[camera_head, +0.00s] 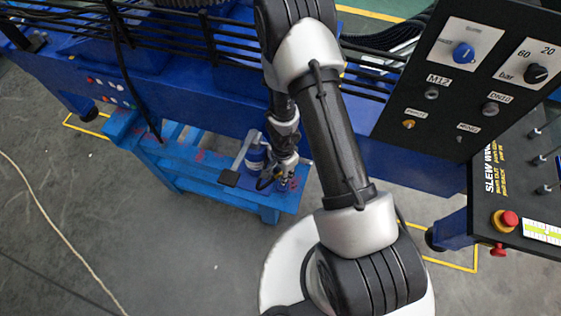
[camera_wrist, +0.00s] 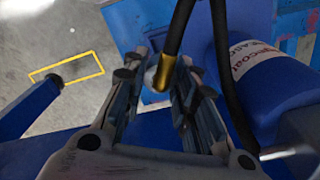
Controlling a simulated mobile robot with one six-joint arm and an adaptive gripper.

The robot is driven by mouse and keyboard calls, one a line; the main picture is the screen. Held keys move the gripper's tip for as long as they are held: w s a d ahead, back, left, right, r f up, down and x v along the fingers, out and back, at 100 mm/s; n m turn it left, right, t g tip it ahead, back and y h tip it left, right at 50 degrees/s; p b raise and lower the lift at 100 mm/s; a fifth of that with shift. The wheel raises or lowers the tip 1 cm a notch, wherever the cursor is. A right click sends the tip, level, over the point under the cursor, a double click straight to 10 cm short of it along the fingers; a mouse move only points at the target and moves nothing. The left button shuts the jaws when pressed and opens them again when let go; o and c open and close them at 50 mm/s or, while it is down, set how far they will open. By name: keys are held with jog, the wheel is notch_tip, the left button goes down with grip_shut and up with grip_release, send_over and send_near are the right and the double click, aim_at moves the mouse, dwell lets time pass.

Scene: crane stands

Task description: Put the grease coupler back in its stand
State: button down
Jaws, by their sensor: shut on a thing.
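My gripper (camera_wrist: 158,92) is shut on the grease coupler (camera_wrist: 165,72), a small fitting with a brass-coloured sleeve and a pale rounded part. A black hose runs up from its brass end. In the head view my gripper (camera_head: 270,181) is low over the right end of a blue bench, beside a blue grease canister (camera_head: 255,160). The canister (camera_wrist: 262,85) also shows at the right of the wrist view, with a white label. I cannot make out the coupler's stand for certain, nor the coupler in the head view.
The blue bench (camera_head: 190,181) stands before a blue machine frame (camera_head: 235,112). A control panel (camera_head: 470,75) and a red stop button (camera_head: 509,218) are at the right.

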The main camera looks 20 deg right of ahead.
jog(key=shift+w, duration=0.1)
jog(key=shift+b, duration=0.3)
jog(key=shift+f+b, duration=0.4)
notch_tip(320, 180, down, 5)
jog(key=b, duration=0.4)
jog(key=shift+r+b, duration=0.1)
jog(key=shift+b, duration=0.25)
jog(key=shift+f+b, duration=1.3)
jog(key=c, duration=1.2)
grip_release()
jog(key=shift+r, duration=0.1)
